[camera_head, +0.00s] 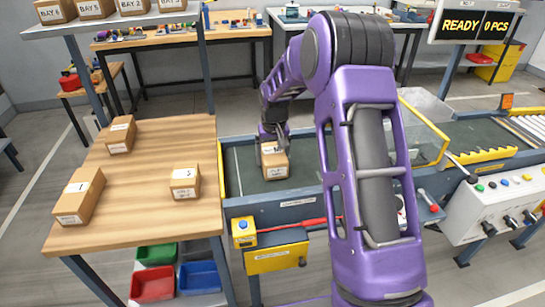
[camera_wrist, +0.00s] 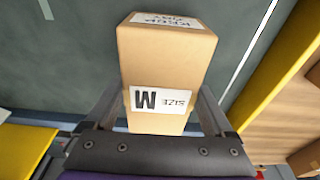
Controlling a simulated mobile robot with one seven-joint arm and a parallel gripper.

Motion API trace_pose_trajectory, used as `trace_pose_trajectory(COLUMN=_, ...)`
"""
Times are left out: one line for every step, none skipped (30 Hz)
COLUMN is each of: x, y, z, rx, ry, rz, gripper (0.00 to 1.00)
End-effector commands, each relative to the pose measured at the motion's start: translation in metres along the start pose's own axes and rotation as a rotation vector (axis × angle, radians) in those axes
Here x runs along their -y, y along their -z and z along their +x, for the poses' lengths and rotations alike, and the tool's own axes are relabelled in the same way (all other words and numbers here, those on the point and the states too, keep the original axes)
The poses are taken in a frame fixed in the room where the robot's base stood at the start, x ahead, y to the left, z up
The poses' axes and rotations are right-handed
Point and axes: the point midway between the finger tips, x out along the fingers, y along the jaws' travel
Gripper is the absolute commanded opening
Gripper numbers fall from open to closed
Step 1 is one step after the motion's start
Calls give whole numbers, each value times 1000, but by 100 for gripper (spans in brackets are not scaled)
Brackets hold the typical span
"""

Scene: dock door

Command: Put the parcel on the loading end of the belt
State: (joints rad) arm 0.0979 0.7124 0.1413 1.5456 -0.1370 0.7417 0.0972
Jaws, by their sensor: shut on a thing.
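A brown cardboard parcel (camera_head: 275,163) is at the left end of the dark green belt (camera_head: 245,178). My gripper (camera_head: 272,145) comes down on it from above and is shut on it. In the wrist view the parcel (camera_wrist: 165,62) sits between the two fingers, with a "SIZE M" label on its near side and a "KEEP DRY" label at its far end. The belt (camera_wrist: 75,60) shows dark below and around it. I cannot tell whether the parcel touches the belt or hangs just above it.
A wooden table (camera_head: 140,190) left of the belt holds several other boxes. Yellow guards (camera_head: 425,130) stand along the belt further right. A control box (camera_head: 500,208) and a sign reading READY, 0 PCS (camera_head: 475,25) are at the right. Belt beside the parcel is clear.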

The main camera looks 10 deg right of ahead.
Motion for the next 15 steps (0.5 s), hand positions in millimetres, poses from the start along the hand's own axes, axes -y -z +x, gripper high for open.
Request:
trace_pose_trajectory(x=0, y=0, z=2, rx=-1, ry=0, rz=0, gripper=11)
trace_pose_trajectory(x=0, y=0, z=3, rx=-1, ry=0, rz=0, gripper=11)
trace_pose_trajectory(x=0, y=-1, z=3, rx=1, ry=0, rz=0, gripper=91)
trace_pose_trajectory(x=0, y=-1, z=3, rx=1, ry=0, rz=0, gripper=96)
trace_pose_trajectory(x=0, y=-1, z=3, rx=1, ry=0, rz=0, gripper=100)
trace_pose_trajectory(x=0, y=-1, z=3, rx=1, ry=0, rz=0, gripper=100)
trace_pose_trajectory(x=0, y=-1, z=3, rx=1, ry=0, rz=0, gripper=100)
trace_pose_trajectory(x=0, y=-1, z=3, rx=1, ry=0, rz=0, gripper=100)
trace_pose_trajectory(x=0, y=-1, z=3, rx=1, ry=0, rz=0, gripper=100)
trace_pose_trajectory(x=0, y=0, z=3, rx=1, ry=0, rz=0, gripper=100)
trace_pose_trajectory(x=0, y=0, z=2, rx=1, ry=0, rz=0, gripper=100)
trace_pose_trajectory(x=0, y=0, z=1, rx=0, ry=0, rz=0, gripper=100)
trace_pose_trajectory(x=0, y=0, z=0, rx=0, ry=0, rz=0, gripper=100)
trace_pose_trajectory(x=0, y=0, z=-3, rx=0, ry=0, rz=0, gripper=100)
trace_pose_trajectory(x=0, y=1, z=-6, rx=-2, ry=0, rz=0, gripper=100)
